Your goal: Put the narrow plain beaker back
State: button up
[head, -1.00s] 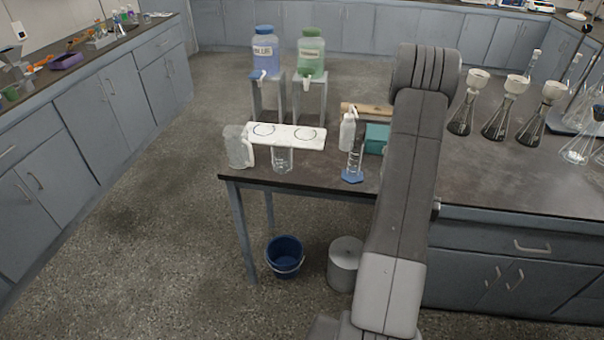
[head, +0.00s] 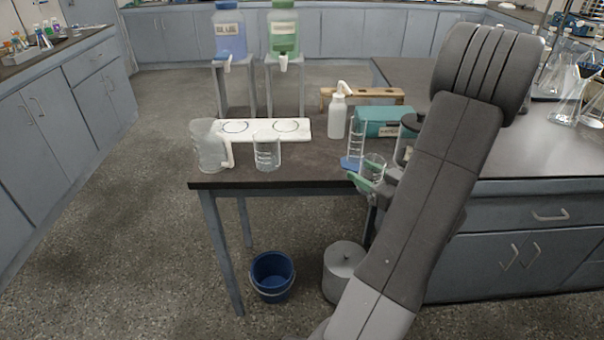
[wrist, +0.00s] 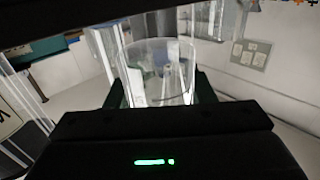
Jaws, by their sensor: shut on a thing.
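My gripper (head: 368,184) is shut on a small clear beaker (head: 374,162), which is held upright near the table's front edge. The beaker also shows in the wrist view (wrist: 160,70), between the two dark fingers (wrist: 160,98). I can make out no clear markings on it. A white board (head: 262,127) with two dark ring outlines lies on the table; both rings look empty. A wider clear beaker (head: 267,152) with white marks stands in front of the board. My forearm hides part of the table to the right of the gripper.
A clear jug (head: 208,147) stands left of the wider beaker. A measuring cylinder (head: 356,140) on a blue foot stands close behind the held beaker. A white bottle (head: 337,118) and a teal box (head: 383,122) stand behind. A blue bucket (head: 272,276) is on the floor.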

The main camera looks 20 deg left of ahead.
jog(key=shift+s+a+f+n+g+y, duration=0.35)
jog(key=shift+s+f+n+g+y, duration=0.05)
jog(key=shift+s+f+g, duration=0.15)
jog(key=shift+w+a+b, duration=0.15)
jog(key=shift+a+b, duration=0.15)
jog(key=shift+a, duration=0.1)
jog(key=x, duration=1.7)
jog(key=shift+w+a, duration=0.1)
jog(key=shift+f+b, duration=0.1)
jog(key=shift+b, duration=0.2)
jog(key=shift+f, duration=0.1)
jog(key=o, duration=1)
jog(key=shift+o, duration=0.2)
